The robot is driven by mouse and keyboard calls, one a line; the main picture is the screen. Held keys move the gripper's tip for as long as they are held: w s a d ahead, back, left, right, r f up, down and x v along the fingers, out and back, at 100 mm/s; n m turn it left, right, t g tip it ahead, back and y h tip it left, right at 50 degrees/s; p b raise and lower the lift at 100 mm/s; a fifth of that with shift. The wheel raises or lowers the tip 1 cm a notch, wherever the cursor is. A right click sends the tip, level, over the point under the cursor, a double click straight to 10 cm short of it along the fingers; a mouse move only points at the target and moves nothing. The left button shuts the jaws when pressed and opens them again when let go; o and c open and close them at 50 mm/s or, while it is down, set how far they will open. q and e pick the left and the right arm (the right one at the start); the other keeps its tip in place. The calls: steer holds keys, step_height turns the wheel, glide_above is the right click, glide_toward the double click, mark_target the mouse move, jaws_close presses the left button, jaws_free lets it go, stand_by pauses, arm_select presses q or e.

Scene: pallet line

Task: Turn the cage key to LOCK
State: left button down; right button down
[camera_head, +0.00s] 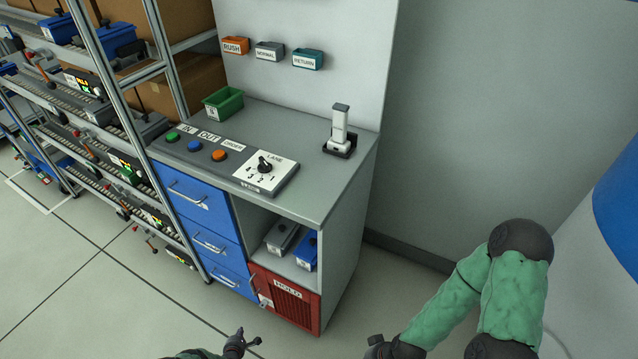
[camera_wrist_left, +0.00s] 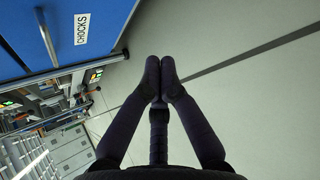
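The red cage (camera_head: 312,309) marked HOLD is at the bottom right of the workbench cabinet in the head view. A small pale plate (camera_head: 264,300) at its left edge seems to carry the key; its setting is too small to read. My left gripper (camera_head: 257,341) is low in front of the cabinet, apart from the cage. In the left wrist view its fingertips (camera_wrist_left: 160,75) meet with nothing between them. The cage and key do not show in that view. My right arm comes in at lower right; a dark part at its end (camera_head: 377,346) is cut by the picture edge.
A blue drawer (camera_wrist_left: 35,25) labelled CHOCKS is beside my left gripper in the wrist view. Above the cage, an open shelf holds a grey bin (camera_head: 283,237) and a blue bin (camera_head: 306,251). A flow rack (camera_head: 95,110) stands at left. The floor in front is clear.

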arm_select(q)
steer(key=shift+w+d+r+t+h, duration=0.55)
steer(key=shift+w+d+r, duration=0.3)
steer(key=shift+w+d, duration=0.65)
steer(key=shift+w+d+r+t+h, duration=0.55)
steer(key=shift+w+d+r, duration=0.25)
steer(key=shift+w+d, duration=0.65)
steer(key=shift+w+d+r+t+h, duration=0.5)
steer(key=shift+w+d+r, duration=0.5)
steer(key=shift+w, duration=0.8)
steer(key=shift+w+a+f, duration=0.1)
steer(key=shift+f, duration=0.6)
steer(key=shift+f, duration=0.1)
steer(key=shift+d, duration=0.2)
steer(key=shift+s+d+r, duration=0.15)
steer(key=shift+s+r, duration=0.05)
steer(key=shift+r, duration=0.15)
steer(key=shift+s+a, duration=0.4)
steer(key=shift+s, duration=0.5)
steer(key=shift+s+a, duration=0.35)
steer(key=shift+s, duration=0.6)
steer(key=shift+s+a, duration=0.4)
steer(key=shift+s, duration=0.5)
